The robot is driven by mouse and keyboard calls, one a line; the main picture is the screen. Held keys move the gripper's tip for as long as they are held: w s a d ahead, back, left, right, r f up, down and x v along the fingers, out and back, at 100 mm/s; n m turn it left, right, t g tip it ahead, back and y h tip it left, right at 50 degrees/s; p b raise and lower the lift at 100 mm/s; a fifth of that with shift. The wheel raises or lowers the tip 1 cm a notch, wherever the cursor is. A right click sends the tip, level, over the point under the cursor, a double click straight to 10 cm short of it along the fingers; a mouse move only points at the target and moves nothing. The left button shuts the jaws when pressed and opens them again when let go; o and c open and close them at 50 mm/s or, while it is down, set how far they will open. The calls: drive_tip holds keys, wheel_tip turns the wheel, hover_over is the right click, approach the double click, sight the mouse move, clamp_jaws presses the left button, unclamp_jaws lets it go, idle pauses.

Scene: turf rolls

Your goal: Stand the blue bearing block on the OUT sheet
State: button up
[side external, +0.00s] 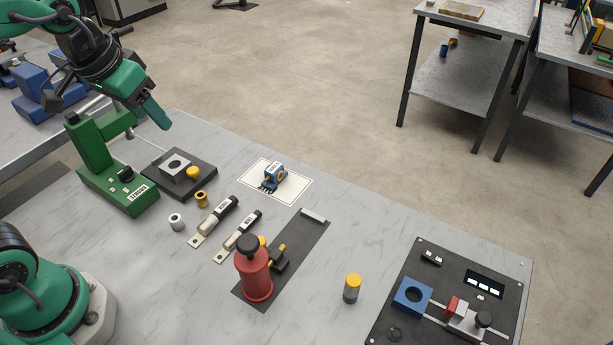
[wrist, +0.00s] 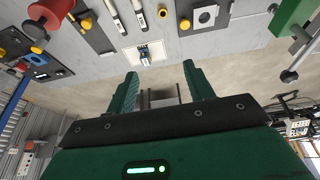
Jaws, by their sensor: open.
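A square blue block with a round dark bore (side external: 412,295) sits on the black fixture board (side external: 398,333) at the lower right, beside a red-and-grey clamp. It also shows at the wrist view's left edge (wrist: 38,58). A white bordered sheet (side external: 297,191) lies at mid-table; I cannot read any print on it. A small blue-and-yellow part with a white label (side external: 274,177) stands on the sheet, and in the wrist view (wrist: 144,54). My gripper (side external: 153,120) is raised at the upper left, far from the square block. In the wrist view its fingers (wrist: 160,68) are apart and empty.
A red-and-black knobbed tool (side external: 254,275) stands on a dark strip. Two labelled bars (side external: 237,237), a yellow-capped cylinder (side external: 351,288), a green press (side external: 108,165) and a grey bored block (side external: 175,165) stand around. Table right of the sheet is clear.

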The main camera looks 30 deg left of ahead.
drive_tip(key=s+a+f+t, duration=0.1)
drive_tip(key=s, duration=0.6)
drive_tip(key=shift+a+f, duration=0.2)
drive_tip(key=shift+f, duration=0.15)
idle(0.9)
